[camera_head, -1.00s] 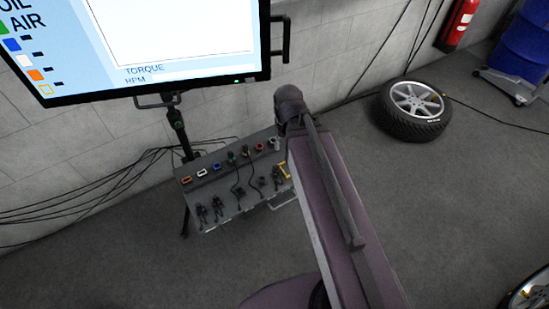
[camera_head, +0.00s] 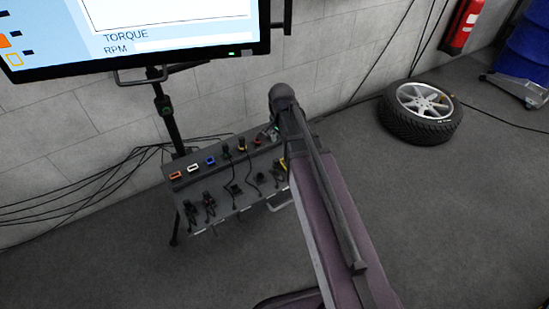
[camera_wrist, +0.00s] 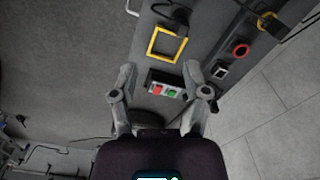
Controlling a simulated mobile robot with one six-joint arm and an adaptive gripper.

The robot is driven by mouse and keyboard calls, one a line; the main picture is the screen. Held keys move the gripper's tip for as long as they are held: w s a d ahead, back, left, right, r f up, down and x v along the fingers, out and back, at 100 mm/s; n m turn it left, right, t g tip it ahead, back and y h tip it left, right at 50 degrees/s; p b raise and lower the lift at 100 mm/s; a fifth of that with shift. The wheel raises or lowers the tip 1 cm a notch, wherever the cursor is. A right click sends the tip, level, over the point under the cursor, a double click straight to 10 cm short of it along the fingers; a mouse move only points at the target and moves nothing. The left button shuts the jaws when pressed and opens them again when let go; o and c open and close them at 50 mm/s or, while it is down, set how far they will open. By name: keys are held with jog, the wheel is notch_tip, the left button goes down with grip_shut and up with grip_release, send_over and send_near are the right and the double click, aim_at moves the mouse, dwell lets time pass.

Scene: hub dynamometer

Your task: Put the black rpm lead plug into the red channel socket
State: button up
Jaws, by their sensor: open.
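In the wrist view, the red channel socket (camera_wrist: 240,50) is a round red ring on the grey panel, up and right of my gripper, and nothing shows in it. In the head view the red socket (camera_head: 257,141) is small, near the right end of the back row. A black plug (camera_wrist: 173,13) with a cable lies beside the yellow square outline in the wrist view; I cannot tell whether it is the rpm lead. My gripper (camera_wrist: 160,78) is open and empty, its fingers above a small box with red and green buttons (camera_wrist: 168,90).
The grey panel (camera_head: 224,205) carries a row of coloured sockets and several black plugs with cables. A yellow square outline (camera_wrist: 152,42) is on it. A monitor (camera_head: 150,72) stands above, on a post. A tyre (camera_head: 421,111) lies right on open floor.

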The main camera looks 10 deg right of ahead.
aim_at(277, 160)
jog(key=w+f+m+b, duration=0.1)
jog(key=f+b, duration=0.1)
jog(key=w+f+m+b, duration=0.1)
jog(key=w+f+b, duration=0.1)
jog(key=f, duration=0.1)
jog(key=w+f+m+b, duration=0.1)
jog(key=f+b, duration=0.1)
jog(key=f, duration=0.1)
jog(key=shift+w+m, duration=0.2)
jog(key=shift+m, duration=0.2)
jog(key=shift+w+f+m+b, duration=0.4)
jog(key=shift+f+b, duration=0.1)
jog(key=shift+b, duration=0.2)
jog(key=shift+f, duration=0.1)
notch_tip(277, 160, down, 9)
jog(key=b, duration=0.9)
grip_shut()
jog(key=shift+s, duration=0.1)
